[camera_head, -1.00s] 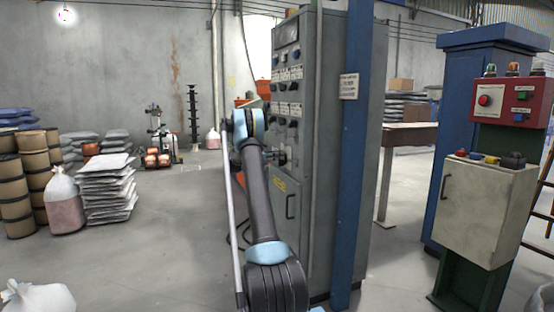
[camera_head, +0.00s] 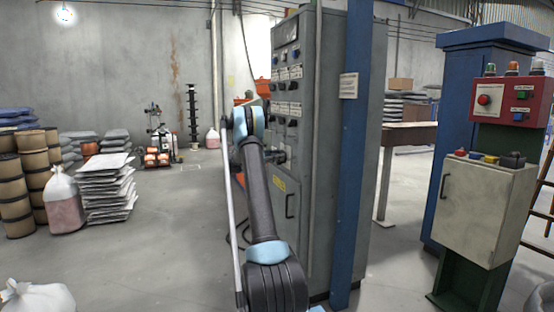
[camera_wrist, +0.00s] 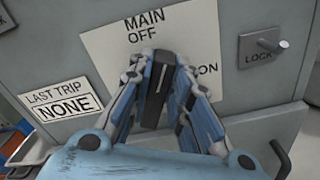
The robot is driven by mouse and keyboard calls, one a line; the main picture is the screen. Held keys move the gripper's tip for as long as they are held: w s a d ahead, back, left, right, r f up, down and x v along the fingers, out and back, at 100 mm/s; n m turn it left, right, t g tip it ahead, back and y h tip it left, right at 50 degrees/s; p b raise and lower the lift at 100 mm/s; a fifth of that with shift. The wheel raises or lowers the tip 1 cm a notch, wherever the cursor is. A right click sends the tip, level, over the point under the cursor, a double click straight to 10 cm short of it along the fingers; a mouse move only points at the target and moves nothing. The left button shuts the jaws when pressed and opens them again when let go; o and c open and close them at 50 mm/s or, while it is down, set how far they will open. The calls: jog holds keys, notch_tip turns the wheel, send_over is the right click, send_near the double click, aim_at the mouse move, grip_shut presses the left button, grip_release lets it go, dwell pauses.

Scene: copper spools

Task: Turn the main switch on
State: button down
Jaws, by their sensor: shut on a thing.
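The main switch is a black handle (camera_wrist: 157,92) on the grey cabinet's face, in the wrist view. It stands nearly upright, its upper end towards the word OFF. A white label plate (camera_wrist: 205,32) behind it reads MAIN OFF at the top and ON at the right. My gripper (camera_wrist: 161,64) is shut on the handle, one finger on each side. The fingers hide the handle's sides and part of the plate. In the head view my gripper (camera_head: 279,156) is small at the cabinet front, partly behind my arm.
The grey cabinet (camera_head: 290,200) stands beside a blue post (camera_head: 352,180). A LOCK knob (camera_wrist: 268,45) is right of the switch, and a LAST TRIP NONE label (camera_wrist: 60,103) is left. A white control box (camera_head: 480,210) stands at right.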

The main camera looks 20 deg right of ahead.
jog(key=m, duration=0.4)
jog(key=s+f+m, duration=0.1)
jog(key=m, duration=0.1)
jog(key=shift+m, duration=0.3)
jog(key=m, duration=0.3)
jog(key=f+m, duration=0.1)
jog(key=m, duration=0.1)
jog(key=shift+s+f+m, duration=0.1)
jog(key=shift+s+m, duration=0.1)
jog(key=shift+m, duration=0.2)
jog(key=c, duration=1.5)
grip_release()
jog(key=shift+w+a, duration=0.1)
jog(key=shift+a, duration=0.4)
jog(key=a, duration=1.1)
jog(key=shift+s, duration=0.2)
